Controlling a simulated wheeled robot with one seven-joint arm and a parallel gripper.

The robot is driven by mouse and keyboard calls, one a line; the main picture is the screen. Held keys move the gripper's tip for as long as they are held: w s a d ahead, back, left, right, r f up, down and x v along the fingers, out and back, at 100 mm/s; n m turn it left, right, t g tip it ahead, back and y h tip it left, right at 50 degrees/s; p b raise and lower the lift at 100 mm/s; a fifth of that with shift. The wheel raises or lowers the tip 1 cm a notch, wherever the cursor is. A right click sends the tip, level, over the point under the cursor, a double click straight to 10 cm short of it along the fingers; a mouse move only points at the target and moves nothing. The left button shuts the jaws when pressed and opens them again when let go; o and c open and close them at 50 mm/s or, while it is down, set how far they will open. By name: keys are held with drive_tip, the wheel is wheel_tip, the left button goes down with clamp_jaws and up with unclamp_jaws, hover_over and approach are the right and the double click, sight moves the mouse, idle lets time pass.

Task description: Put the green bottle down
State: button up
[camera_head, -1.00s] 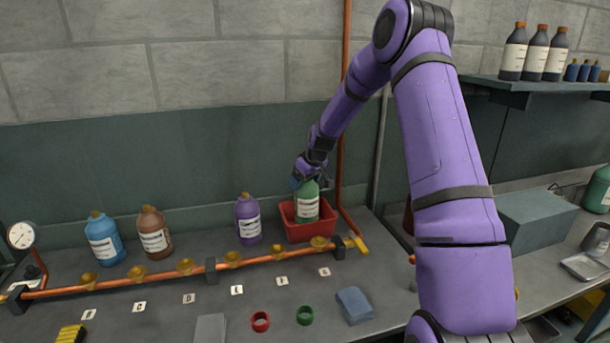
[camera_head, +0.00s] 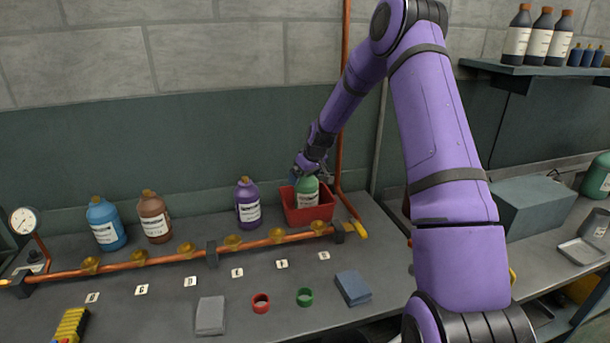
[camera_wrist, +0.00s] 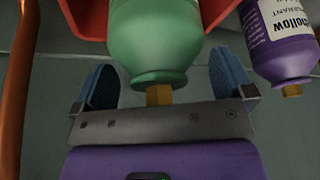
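The green bottle (camera_head: 308,191) with a white label stands upright in the red bin (camera_head: 310,216) at the back of the bench. The bin's front wall hides its base. My gripper (camera_head: 309,178) is over the bottle's top. In the wrist view the bottle (camera_wrist: 158,50) appears inverted, with its yellow cap pointing toward the gripper's palm. The two blue fingers of my gripper (camera_wrist: 163,82) are spread wide on either side of the neck, with visible gaps. The gripper is open.
A purple bottle (camera_head: 248,204) stands just left of the bin. Brown (camera_head: 153,217) and blue (camera_head: 105,224) bottles stand farther left. A copper pipe (camera_head: 180,256) with brass fittings runs in front, and a vertical copper pipe (camera_head: 341,140) rises close behind the bin's right side.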

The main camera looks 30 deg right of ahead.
drive_tip(key=shift+r, duration=0.1)
drive_tip(key=a+v, duration=0.1)
drive_tip(key=v, duration=1.1)
drive_tip(key=s+a+r+h, duration=0.1)
drive_tip(key=s+a+r, duration=1.2)
drive_tip(key=s+r, duration=0.35)
drive_tip(key=s+a+m, duration=0.1)
drive_tip(key=s+a, duration=0.1)
drive_tip(key=s, duration=1)
drive_tip(key=s+a+r+m, duration=0.1)
drive_tip(key=s+a, duration=0.2)
drive_tip(key=s, duration=0.9)
drive_tip(key=shift+s+a+r, duration=0.15)
drive_tip(key=shift+r, duration=0.1)
